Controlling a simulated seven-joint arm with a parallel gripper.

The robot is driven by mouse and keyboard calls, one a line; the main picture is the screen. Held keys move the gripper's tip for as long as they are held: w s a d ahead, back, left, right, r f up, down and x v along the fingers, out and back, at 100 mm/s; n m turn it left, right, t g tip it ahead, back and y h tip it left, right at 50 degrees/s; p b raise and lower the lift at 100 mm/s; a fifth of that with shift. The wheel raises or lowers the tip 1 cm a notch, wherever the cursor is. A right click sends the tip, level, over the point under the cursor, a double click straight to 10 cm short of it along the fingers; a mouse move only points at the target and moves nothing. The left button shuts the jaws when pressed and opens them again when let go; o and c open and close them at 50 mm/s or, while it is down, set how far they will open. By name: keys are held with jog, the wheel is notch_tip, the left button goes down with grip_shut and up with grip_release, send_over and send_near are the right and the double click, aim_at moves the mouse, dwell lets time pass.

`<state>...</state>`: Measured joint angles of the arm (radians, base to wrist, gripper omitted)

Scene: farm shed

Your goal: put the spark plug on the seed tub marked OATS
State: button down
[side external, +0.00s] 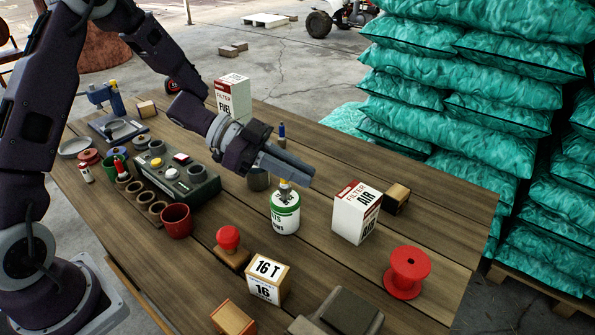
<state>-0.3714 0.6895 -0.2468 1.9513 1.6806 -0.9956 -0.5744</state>
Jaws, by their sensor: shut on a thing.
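My gripper (297,172) is directly over this tub, shut on the spark plug (284,193).
A FILTER AIR box (352,217) stands right of the tub, with a wooden block (397,197) behind it. A dark grey-green can (259,178) is close behind left. A control box (172,177), red cup (176,220), red-topped stamp (229,243), 16 T box (267,279) and red spool (407,272) surround it.

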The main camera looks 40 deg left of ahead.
jog(key=c, duration=1.4)
grip_release()
jog(key=shift+f, duration=0.15)
